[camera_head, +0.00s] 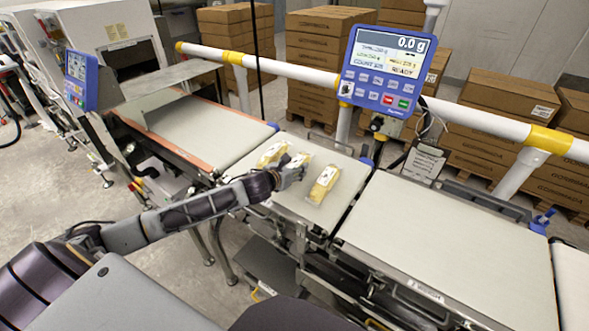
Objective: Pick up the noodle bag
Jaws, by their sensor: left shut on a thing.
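Three small yellowish noodle bags show on the middle belt section (352,190). One bag (272,153) lies at the left, one (301,159) is in the middle, and one (323,185) lies at the right, apart from the gripper. My left gripper (299,172) reaches in from the left, low over the belt, and is shut on the middle noodle bag. The gripper hides part of that bag, and I cannot tell whether the bag is clear of the belt. My right gripper is not in view.
A blue display (384,69) reading 0.0 g stands behind the belt. A white and yellow rail (300,72) runs along the back. The right belt section (450,245) and left belt section (195,130) are bare. Stacked cartons (315,65) stand behind.

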